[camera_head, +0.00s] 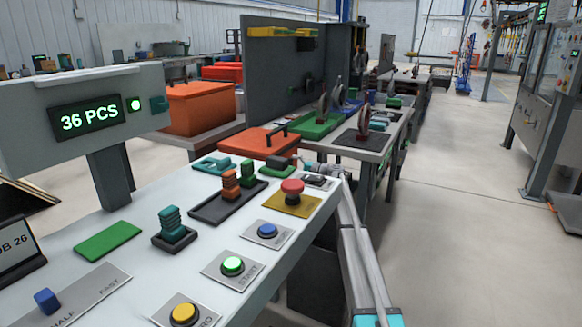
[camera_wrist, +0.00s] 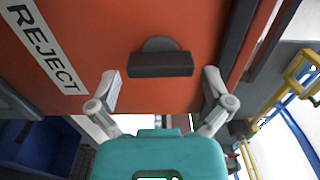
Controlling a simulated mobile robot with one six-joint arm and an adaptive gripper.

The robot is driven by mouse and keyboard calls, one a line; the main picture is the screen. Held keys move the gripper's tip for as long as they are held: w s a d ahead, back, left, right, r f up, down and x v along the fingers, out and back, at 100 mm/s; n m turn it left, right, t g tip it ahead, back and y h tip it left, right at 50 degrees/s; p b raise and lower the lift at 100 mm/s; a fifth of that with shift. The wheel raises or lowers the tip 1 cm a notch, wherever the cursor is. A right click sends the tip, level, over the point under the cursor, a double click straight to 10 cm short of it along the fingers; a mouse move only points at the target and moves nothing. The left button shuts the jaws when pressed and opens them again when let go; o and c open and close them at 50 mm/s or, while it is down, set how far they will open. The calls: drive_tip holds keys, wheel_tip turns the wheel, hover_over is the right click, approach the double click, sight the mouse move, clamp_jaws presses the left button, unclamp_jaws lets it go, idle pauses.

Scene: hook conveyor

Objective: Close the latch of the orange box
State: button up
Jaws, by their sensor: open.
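The orange box (camera_head: 252,144) stands just behind the white console in the head view, with a dark handle on its lid. In the wrist view an orange face of the box (camera_wrist: 215,25) carries a white REJECT label (camera_wrist: 40,45) and a dark latch (camera_wrist: 160,65) with a rounded part above a bar. Whether the latch is closed cannot be told. My gripper (camera_head: 292,162) is small in the head view, beside the orange box. In the wrist view my gripper (camera_wrist: 161,84) is open and empty, one finger on each side of the latch, with no visible contact.
The white console (camera_head: 140,265) has a red mushroom button (camera_head: 292,187), a green button (camera_head: 232,265) and several coloured blocks near my arm. A larger orange box (camera_head: 198,108) stands behind. A grey table with green trays (camera_head: 315,126) is farther back.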

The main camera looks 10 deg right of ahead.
drive_tip(key=v, duration=1)
